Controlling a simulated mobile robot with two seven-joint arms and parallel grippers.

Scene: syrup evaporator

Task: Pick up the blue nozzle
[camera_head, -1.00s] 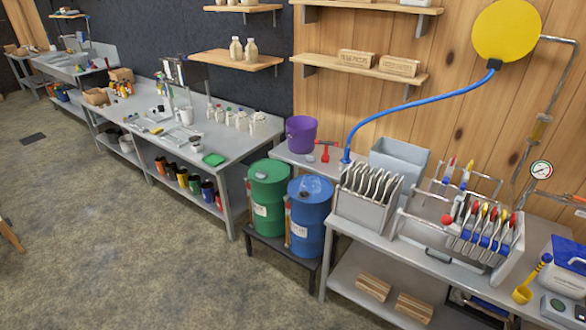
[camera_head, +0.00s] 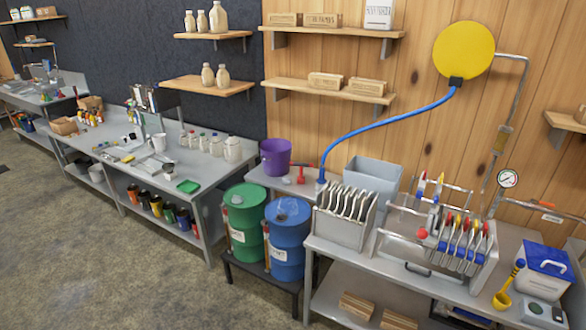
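The blue hose (camera_head: 385,118) runs from the yellow disc (camera_head: 464,50) on the wooden wall down to the steel table. Its lower end, a small blue piece that looks like the nozzle (camera_head: 321,176), stands at the table's back left, between the red-handled tool (camera_head: 301,175) and the grey bin (camera_head: 372,180). It is small, and its exact shape is hard to tell. Neither of my grippers is in view.
A purple bucket (camera_head: 276,157) stands left of the hose end. A rack of plates (camera_head: 344,215) stands in front of it. Green (camera_head: 245,224) and blue (camera_head: 287,240) drums stand on a low stand before the table. Open floor lies at left.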

